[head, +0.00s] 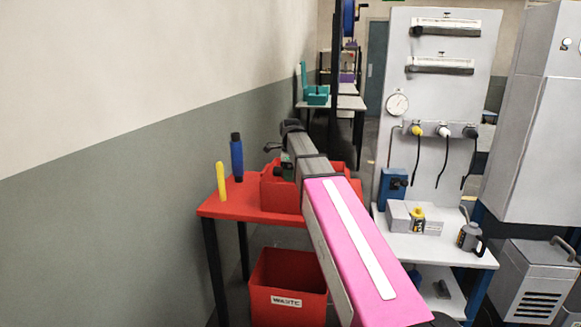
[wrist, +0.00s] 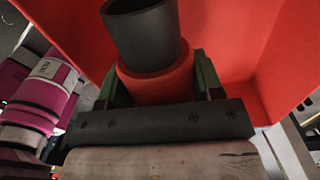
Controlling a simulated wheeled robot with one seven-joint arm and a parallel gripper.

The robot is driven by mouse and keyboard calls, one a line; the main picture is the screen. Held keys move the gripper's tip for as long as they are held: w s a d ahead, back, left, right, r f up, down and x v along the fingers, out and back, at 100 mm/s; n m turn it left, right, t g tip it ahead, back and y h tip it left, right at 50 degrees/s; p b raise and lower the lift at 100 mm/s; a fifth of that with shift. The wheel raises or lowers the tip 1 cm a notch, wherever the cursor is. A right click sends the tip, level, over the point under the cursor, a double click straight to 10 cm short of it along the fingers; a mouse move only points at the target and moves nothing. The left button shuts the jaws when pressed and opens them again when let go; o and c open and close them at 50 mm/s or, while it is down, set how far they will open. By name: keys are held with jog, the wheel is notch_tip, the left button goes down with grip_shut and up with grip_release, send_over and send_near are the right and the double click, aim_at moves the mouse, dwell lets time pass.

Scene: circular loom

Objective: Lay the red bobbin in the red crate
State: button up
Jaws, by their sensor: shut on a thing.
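The red crate (head: 277,193) stands on the red table, partly hidden behind my arm. In the wrist view, red crate walls (wrist: 235,40) fill much of the background. The red bobbin (wrist: 155,86), with a dark grey end, is between the green fingers of my gripper (wrist: 160,76), which is shut on it. The bobbin appears over or within the crate; its exact height above the floor of the crate cannot be told. In the head view my arm hides the bobbin and most of the gripper.
A red waste bin (head: 286,290) stands below. A white bench (head: 440,245) with a grey box and small items is at the right.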

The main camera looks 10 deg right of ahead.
jog(key=shift+f, duration=4.15)
jog(key=shift+s+d+f, duration=0.1)
jog(key=shift+s+f, duration=0.05)
jog(key=shift+f, duration=0.3)
jog(key=o, duration=1.6)
jog(key=shift+f, duration=0.15)
jog(key=shift+o, duration=0.2)
notch_tip(320, 180, up, 11)
jog(key=shift+f, duration=0.1)
